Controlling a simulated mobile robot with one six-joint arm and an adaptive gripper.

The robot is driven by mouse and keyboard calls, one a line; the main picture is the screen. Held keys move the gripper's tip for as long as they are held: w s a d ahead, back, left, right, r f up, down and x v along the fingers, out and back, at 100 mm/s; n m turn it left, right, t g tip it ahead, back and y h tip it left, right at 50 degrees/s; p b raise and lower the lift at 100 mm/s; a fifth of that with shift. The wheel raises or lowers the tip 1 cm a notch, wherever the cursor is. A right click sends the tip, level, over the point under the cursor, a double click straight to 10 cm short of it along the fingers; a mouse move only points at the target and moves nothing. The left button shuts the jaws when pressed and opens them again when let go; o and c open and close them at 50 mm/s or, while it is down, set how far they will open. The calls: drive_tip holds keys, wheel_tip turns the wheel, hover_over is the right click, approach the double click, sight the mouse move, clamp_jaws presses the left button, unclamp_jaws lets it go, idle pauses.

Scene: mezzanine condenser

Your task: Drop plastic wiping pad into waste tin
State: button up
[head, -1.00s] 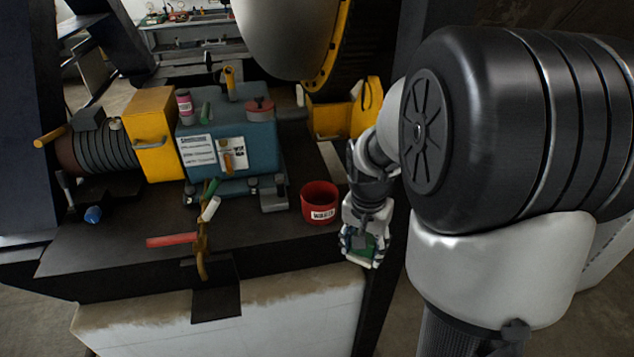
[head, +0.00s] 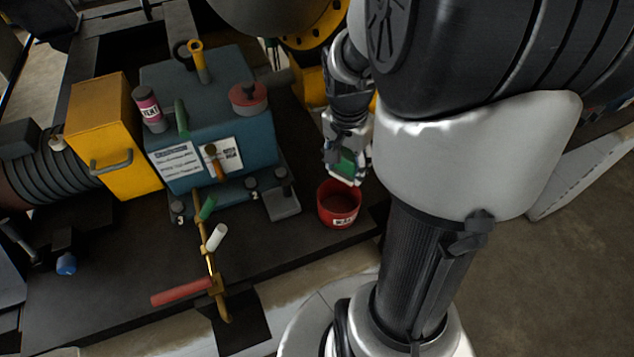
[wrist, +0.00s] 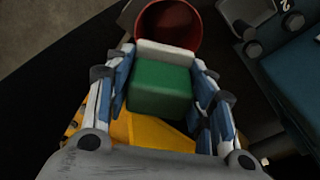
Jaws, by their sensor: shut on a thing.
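The waste tin (head: 340,211) is a red open cup with a white label, standing on the dark bench near its right edge. My gripper (head: 344,172) is just above and behind the tin's rim in the head view. It is shut on the wiping pad (head: 346,161), a green block with a white layer along one face. In the wrist view the pad (wrist: 160,88) sits between both fingers (wrist: 163,85), and the tin (wrist: 196,30) lies just beyond its white edge. The tin's visible interior looks empty. Whether pad and rim touch, I cannot tell.
A blue-green machine box (head: 215,130) with papers stands left of the tin, with a yellow box (head: 110,135) beyond it. A brass rod with coloured handles (head: 211,262) stands at the bench front. A yellow bracket (wrist: 135,131) lies below the gripper in the wrist view.

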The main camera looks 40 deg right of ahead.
drive_tip(key=shift+s+f+b, duration=0.25)
drive_tip(key=shift+s+b, duration=0.05)
drive_tip(key=shift+s, duration=0.15)
wheel_tip(320, 180, down, 5)
drive_tip(key=b, duration=0.4)
drive_tip(key=shift+f, duration=0.15)
drive_tip(key=o, duration=1.3)
